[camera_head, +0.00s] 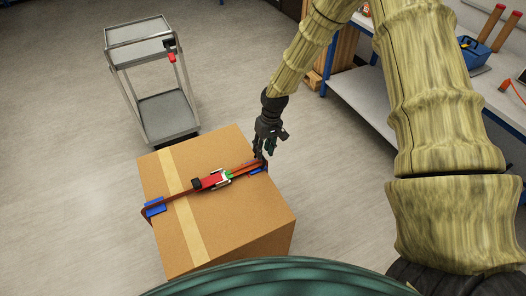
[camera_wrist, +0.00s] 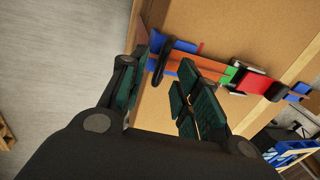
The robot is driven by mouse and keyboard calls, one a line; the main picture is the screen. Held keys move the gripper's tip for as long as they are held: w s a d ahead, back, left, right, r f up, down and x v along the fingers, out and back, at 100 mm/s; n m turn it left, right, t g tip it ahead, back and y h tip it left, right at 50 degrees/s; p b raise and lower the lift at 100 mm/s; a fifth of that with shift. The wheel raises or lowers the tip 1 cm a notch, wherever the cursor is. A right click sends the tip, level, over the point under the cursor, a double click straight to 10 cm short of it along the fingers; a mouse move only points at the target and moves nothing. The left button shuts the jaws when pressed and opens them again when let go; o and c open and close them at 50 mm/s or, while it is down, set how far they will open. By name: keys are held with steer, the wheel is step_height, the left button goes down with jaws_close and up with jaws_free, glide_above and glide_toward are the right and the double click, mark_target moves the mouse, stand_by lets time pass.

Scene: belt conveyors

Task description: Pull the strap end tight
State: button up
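An orange-red strap (camera_head: 180,193) runs over the top of a cardboard box (camera_head: 235,220). A buckle with red and green parts (camera_head: 212,181) sits at its middle, and blue edge guards (camera_head: 154,207) lie under the strap at the box edges. In the wrist view a dark loop (camera_wrist: 163,62) stands at the strap's near end, by a blue guard; I cannot tell how it joins the strap. My gripper (camera_head: 262,152) is at the box's right edge by that end. The wrist view shows its green-padded fingers (camera_wrist: 160,92) apart, nothing visibly gripped between them.
A grey metal trolley (camera_head: 168,108) stands behind the box at the left. A workbench with a lower shelf (camera_head: 365,100) and a blue bin (camera_head: 473,53) are at the right. The floor left of the box is clear.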

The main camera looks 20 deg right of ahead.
step_height(320, 180, up, 10)
steer(key=d, duration=0.1)
steer(key=shift+d, duration=0.4)
steer(key=shift+w+r, duration=0.1)
